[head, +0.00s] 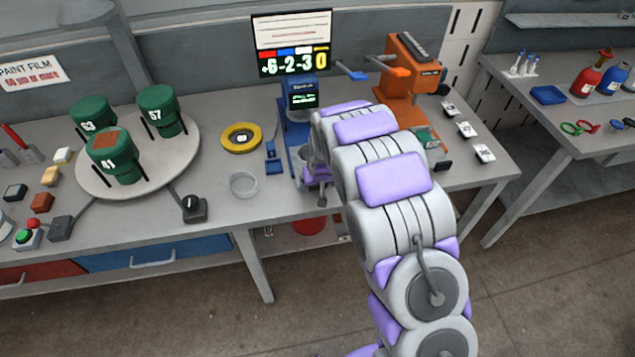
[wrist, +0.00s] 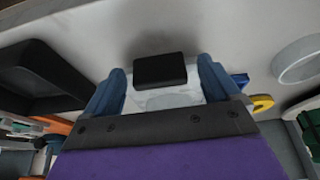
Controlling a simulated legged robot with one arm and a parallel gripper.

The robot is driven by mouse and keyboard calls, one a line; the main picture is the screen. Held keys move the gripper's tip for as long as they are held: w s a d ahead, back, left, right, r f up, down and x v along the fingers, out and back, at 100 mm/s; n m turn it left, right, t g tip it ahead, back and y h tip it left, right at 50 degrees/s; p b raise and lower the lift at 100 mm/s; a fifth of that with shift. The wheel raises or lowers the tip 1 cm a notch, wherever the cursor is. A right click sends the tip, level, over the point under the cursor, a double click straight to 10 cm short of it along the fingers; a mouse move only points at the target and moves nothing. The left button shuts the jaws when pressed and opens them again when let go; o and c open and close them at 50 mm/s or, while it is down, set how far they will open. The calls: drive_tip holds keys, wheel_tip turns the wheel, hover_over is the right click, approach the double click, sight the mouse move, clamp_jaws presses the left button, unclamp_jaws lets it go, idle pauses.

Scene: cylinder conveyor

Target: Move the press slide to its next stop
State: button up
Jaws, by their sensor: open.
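The orange press (head: 412,65) stands at the bench's right back, with a small green piece (head: 427,137) at its foot and a small black block (head: 443,165) in front. I cannot tell which part is its slide. My gripper (head: 319,185) is low in front of the blue instrument (head: 300,95), mostly hidden by my arm. In the wrist view my gripper (wrist: 161,78) is open, its blue fingers apart on either side of a dark block (wrist: 160,66). I cannot tell whether they touch it.
White number cards (head: 466,129) lie right of the press. A second table (head: 560,120) is at the right, across a gap of floor.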

drive_tip(key=shift+r, duration=0.1)
drive_tip(key=p+v, duration=0.2)
drive_tip(key=v, duration=1.5)
drive_tip(key=shift+s, duration=0.1)
